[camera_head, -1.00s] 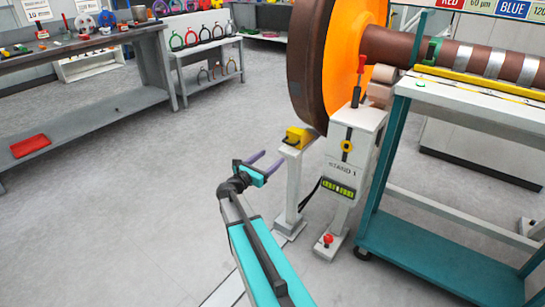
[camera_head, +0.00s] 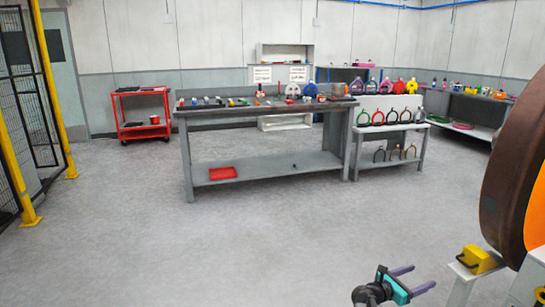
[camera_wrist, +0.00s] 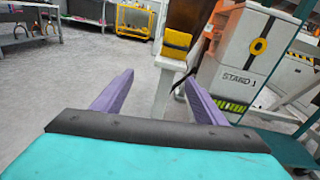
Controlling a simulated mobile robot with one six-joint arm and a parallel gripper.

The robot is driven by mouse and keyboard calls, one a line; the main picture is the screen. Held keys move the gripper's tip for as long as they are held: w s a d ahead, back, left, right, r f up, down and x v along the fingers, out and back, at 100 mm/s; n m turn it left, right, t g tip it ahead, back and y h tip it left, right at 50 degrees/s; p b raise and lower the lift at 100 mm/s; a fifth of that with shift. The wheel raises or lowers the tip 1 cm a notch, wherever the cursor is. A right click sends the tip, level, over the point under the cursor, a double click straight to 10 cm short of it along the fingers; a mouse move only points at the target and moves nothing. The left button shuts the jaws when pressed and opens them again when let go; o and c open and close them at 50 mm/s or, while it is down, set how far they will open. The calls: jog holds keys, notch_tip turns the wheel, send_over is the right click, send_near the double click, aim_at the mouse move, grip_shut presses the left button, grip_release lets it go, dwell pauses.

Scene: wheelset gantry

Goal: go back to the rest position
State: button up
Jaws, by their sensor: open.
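My gripper (camera_head: 412,278) shows at the lower right of the head view, with a teal body and two purple fingers. The fingers are spread apart and nothing is between them. In the wrist view my gripper (camera_wrist: 160,95) points towards a white post with a yellow block (camera_wrist: 177,42) on top. The yellow block also shows in the head view (camera_head: 478,259), to the right of my gripper and apart from it.
The stand marked STAND 1 (camera_wrist: 243,60) is close on the right. The large brown and orange wheel (camera_head: 512,170) fills the head view's right edge. A grey workbench (camera_head: 265,165), a red cart (camera_head: 142,115) and a yellow-posted fence (camera_head: 55,90) stand farther off. The floor between is clear.

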jog(key=s+a+f+m+g+y+p, duration=0.3)
jog(key=s+a+f+m+y+p, duration=0.15)
jog(key=s+a+f, duration=0.65)
jog(key=s+a+f+m+g+y+p, duration=0.4)
jog(key=s+a+f, duration=0.5)
jog(key=s, duration=0.5)
jog(key=s+a+f+m+g+y+p, duration=0.2)
jog(key=s+a+m+y, duration=0.6)
jog(key=s+a+m, duration=0.6)
jog(key=s+a+f+g, duration=0.1)
jog(key=s+a, duration=0.1)
jog(key=a, duration=0.2)
jog(key=shift+s+f+g+p, duration=0.15)
jog(key=shift+s+g+p, duration=0.05)
jog(key=shift+g+p, duration=0.2)
